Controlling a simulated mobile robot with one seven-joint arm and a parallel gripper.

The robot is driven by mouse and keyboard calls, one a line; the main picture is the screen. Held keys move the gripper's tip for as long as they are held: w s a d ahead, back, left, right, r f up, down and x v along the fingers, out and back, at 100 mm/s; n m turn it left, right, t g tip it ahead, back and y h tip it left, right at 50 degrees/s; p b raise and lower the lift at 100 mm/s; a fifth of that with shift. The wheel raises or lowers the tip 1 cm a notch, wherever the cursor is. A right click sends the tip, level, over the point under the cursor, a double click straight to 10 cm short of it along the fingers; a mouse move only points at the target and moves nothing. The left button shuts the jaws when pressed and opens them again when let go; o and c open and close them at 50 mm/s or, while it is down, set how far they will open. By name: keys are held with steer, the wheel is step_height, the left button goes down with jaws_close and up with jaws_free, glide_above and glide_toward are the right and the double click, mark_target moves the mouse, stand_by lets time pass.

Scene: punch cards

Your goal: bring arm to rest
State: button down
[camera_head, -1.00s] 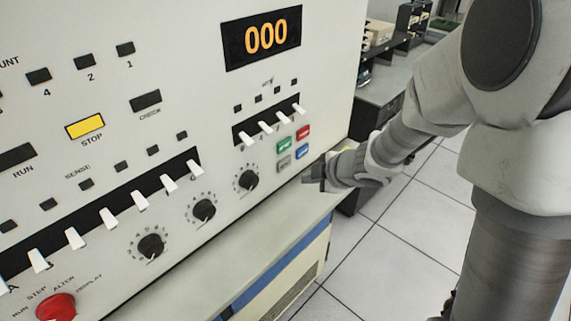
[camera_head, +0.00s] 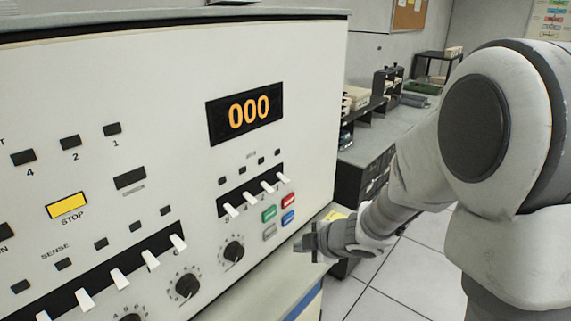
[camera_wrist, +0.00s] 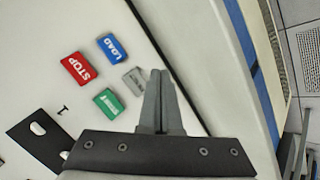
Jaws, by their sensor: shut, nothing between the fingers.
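My gripper (camera_head: 300,243) is in front of the lower right part of the control panel (camera_head: 300,110), near the coloured buttons. In the wrist view the two grey fingers of my gripper (camera_wrist: 157,80) are together, with nothing between them. The fingertips lie beside a grey button (camera_wrist: 137,80); whether they touch the panel cannot be told. My arm (camera_head: 400,190) reaches in from the right, bent at the elbow.
The panel carries a red STOP button (camera_wrist: 80,68), a blue LOAD button (camera_wrist: 112,47), a green button (camera_wrist: 108,102), white switches (camera_head: 249,202) and dark knobs (camera_head: 234,251). A display (camera_head: 246,112) reads 000. Dark shelving (camera_head: 362,165) stands behind; tiled floor (camera_head: 400,270) is open.

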steer(key=s+d+r+m+t+h, duration=0.1)
steer(key=s+d+r+m+h, duration=0.1)
steer(key=d+r+m+h, duration=0.35)
steer(key=s+d+r+m+t+h, duration=0.1)
steer(key=s+d+r+m+h, duration=0.15)
steer(key=d+r+m, duration=0.45)
steer(key=s+r+m+g+y, duration=0.2)
steer(key=s+m, duration=0.5)
steer(key=s, duration=1.2)
steer(key=shift+r+g, duration=0.25)
steer(key=shift+g, duration=0.55)
steer(key=shift+m, duration=0.25)
